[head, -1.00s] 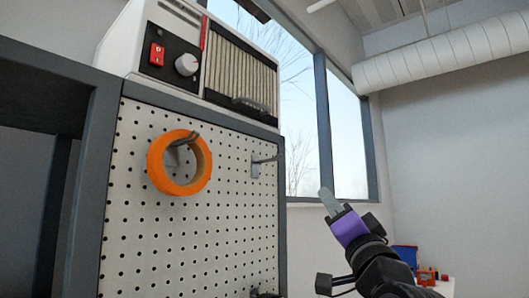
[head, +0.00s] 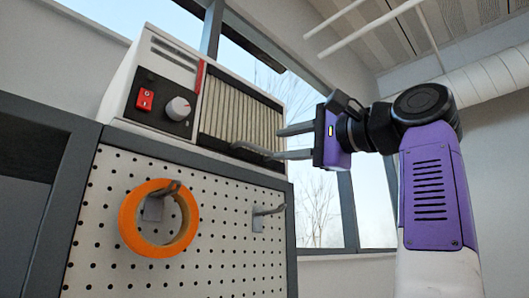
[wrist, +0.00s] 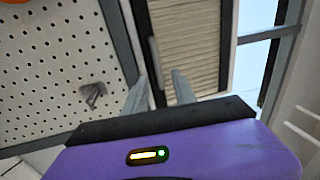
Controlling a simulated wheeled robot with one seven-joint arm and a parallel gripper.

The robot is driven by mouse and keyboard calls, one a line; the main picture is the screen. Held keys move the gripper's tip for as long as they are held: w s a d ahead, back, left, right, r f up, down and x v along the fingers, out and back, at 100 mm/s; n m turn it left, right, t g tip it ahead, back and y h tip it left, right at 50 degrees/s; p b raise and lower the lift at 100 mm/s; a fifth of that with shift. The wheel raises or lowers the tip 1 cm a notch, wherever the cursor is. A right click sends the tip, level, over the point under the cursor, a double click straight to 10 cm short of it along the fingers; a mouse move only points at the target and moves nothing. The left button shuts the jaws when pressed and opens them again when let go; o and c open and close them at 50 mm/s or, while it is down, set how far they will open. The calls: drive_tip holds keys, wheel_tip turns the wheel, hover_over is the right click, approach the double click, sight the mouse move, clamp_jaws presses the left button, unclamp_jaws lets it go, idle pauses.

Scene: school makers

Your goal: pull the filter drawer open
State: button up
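The filter drawer (head: 240,110) is the beige pleated front of a white machine (head: 128,100), and it sits flush in its dark frame. Its dark bar handle (head: 250,149) runs along the lower edge. The pleated front (wrist: 195,40) and the handle (wrist: 153,55) also show in the wrist view. My gripper (head: 278,144) is open, its two grey fingers pointing at the drawer near the handle's right end. In the wrist view, the fingers of my gripper (wrist: 159,77) lie on either side of the handle's line. I cannot tell whether they touch it.
The machine stands on a grey-framed cabinet with a white pegboard (head: 110,225). An orange tape roll (head: 130,222) hangs on one hook, and an empty hook (head: 265,211) sticks out to its right. A window (head: 318,205) is behind.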

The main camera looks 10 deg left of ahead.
sight(262, 150)
drive_tip(key=p+x, duration=0.3)
drive_tip(key=x, duration=0.3)
drive_tip(key=shift+w+a+p, duration=0.1)
drive_tip(key=shift+a+p, duration=0.15)
drive_tip(key=shift+p, duration=0.05)
drive_tip(key=shift+w+a, duration=0.4)
drive_tip(key=shift+a, duration=0.05)
drive_tip(key=shift+f, duration=0.1)
clamp_jaws()
idle(0.8)
